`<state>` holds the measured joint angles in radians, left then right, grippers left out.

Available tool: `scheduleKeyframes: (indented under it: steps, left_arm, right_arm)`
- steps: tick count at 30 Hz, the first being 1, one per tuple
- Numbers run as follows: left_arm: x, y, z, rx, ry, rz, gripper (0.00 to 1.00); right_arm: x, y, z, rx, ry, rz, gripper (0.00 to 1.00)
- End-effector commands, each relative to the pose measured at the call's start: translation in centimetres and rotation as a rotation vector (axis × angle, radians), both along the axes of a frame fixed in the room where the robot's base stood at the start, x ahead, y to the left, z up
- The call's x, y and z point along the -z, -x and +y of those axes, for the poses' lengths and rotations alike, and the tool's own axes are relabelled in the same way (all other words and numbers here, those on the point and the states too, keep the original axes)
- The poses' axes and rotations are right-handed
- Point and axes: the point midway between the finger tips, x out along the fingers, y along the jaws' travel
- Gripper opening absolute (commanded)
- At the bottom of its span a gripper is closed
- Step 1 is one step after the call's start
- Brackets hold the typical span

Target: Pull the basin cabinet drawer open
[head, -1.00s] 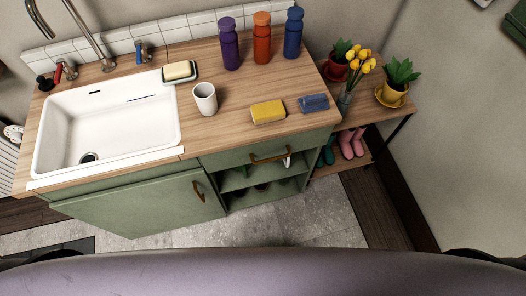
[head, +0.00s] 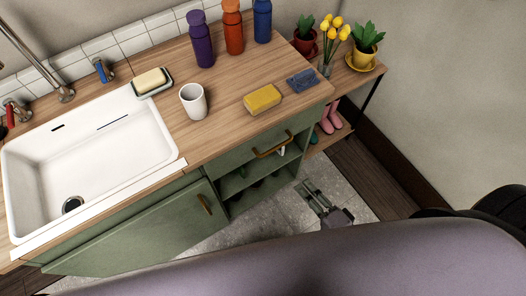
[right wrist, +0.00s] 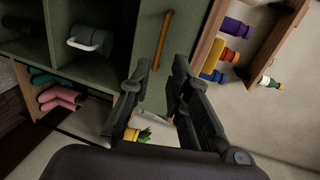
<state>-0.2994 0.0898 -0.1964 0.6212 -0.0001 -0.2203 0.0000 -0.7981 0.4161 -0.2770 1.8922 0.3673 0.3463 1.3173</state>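The green drawer front (head: 240,156) sits under the wooden worktop, right of the cabinet door, and looks shut. Its brass bar handle (head: 272,146) faces the room. In the right wrist view the handle (right wrist: 161,40) stands ahead of my fingers, and the drawer front (right wrist: 146,28) lies behind it. My right gripper (head: 312,194) is below and right of the handle, over the floor, apart from it. In its wrist view the right gripper (right wrist: 157,78) has its two fingers spread with nothing between them. My left gripper is not in view.
A white basin (head: 90,155) is at the left. Open shelves (head: 255,185) are below the drawer. A plant bench (head: 345,118) stands at the right.

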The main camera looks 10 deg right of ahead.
Motion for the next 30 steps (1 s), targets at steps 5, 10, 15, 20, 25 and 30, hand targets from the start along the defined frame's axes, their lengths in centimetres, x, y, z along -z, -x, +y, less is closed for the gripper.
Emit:
scheduleKeyframes:
  steps: [5,10,15,20,25,30]
  left_arm:
    - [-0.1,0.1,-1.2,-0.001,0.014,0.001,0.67]
    - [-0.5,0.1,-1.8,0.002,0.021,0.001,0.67]
    - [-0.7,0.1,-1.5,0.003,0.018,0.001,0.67]
    - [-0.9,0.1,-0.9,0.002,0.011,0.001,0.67]
    - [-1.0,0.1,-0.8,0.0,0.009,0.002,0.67]
    - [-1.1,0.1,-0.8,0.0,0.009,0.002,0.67]
  right_arm:
    - [-0.4,-1.4,0.5,0.004,-0.022,-0.008,0.18]
    - [0.2,-4.5,1.7,0.004,-0.02,-0.011,0.18]
    - [1.1,-8.0,2.9,0.004,-0.018,-0.01,0.18]
    - [1.8,-11.2,4.1,0.003,-0.018,-0.009,0.18]
    - [2.5,-14.0,5.1,0.003,-0.017,-0.007,0.18]
    - [3.0,-15.6,5.7,0.002,-0.016,-0.006,0.18]
